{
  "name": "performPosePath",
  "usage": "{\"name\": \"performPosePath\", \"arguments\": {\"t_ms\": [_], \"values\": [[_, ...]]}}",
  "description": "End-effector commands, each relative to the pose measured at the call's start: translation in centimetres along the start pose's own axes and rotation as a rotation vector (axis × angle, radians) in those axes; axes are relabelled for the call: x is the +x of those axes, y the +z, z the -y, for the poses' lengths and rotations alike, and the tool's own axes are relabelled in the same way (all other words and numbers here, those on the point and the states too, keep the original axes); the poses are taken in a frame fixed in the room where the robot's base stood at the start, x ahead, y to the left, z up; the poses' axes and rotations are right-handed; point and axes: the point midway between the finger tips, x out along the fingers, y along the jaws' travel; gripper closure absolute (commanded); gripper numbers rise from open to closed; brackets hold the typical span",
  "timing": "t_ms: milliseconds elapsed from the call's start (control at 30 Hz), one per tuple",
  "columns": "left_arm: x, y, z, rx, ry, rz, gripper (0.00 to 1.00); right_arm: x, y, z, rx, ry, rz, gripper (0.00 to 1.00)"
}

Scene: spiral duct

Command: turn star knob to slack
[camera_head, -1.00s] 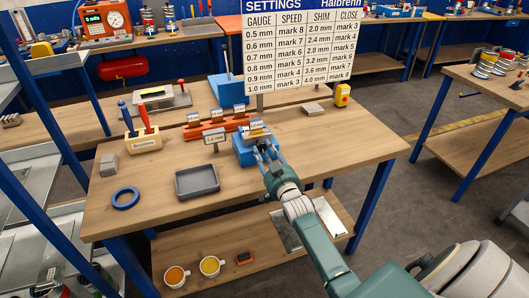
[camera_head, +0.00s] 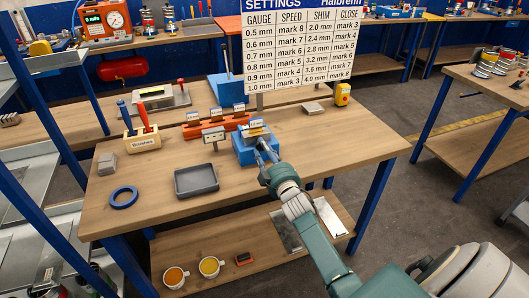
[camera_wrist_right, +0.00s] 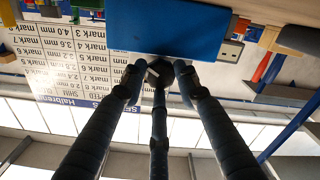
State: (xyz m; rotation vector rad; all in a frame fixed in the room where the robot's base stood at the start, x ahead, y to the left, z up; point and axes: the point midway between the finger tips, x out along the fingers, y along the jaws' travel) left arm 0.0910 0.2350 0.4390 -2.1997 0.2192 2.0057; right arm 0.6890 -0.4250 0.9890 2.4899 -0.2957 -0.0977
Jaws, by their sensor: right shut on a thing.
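The blue device (camera_head: 243,153) stands on the wooden workbench, with a small label and a yellowish strip on top. The dark star knob (camera_wrist_right: 160,72) sticks out of its blue face (camera_wrist_right: 170,25) in the right wrist view. My right gripper (camera_head: 264,150) reaches the front of the device. Its three fingers (camera_wrist_right: 160,80) are shut around the knob, with the tips close to the blue face. In the head view the fingers hide the knob, and I cannot read any mark on it. My left gripper is not in view.
A settings chart (camera_head: 301,50) stands behind the device. An orange rack (camera_head: 205,128) stands just behind left. The bench's right side is mostly clear.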

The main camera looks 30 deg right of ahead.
Motion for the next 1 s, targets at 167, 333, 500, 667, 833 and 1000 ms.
{"name": "performPosePath", "arguments": {"t_ms": [167, 333, 500, 667, 833, 1000], "values": [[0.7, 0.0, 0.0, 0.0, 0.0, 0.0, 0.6, 0.0, 0.0, 0.2, -0.169, -0.001, -0.004, 0.95], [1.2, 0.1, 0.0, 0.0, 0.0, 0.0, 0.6, 0.0, 0.0, 0.2, -0.33, -0.001, -0.004, 0.95], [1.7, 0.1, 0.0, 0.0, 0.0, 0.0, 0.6, 0.0, 0.0, 0.2, -0.493, -0.001, -0.003, 0.95], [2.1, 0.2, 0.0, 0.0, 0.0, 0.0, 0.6, 0.0, 0.1, 0.3, -0.643, -0.002, -0.003, 0.95], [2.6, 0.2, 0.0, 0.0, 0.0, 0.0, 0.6, 0.0, 0.0, 0.3, -0.806, -0.002, -0.004, 0.95], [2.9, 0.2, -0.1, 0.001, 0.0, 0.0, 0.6, 0.0, 0.1, 0.3, -0.968, -0.003, -0.004, 0.95]]}}
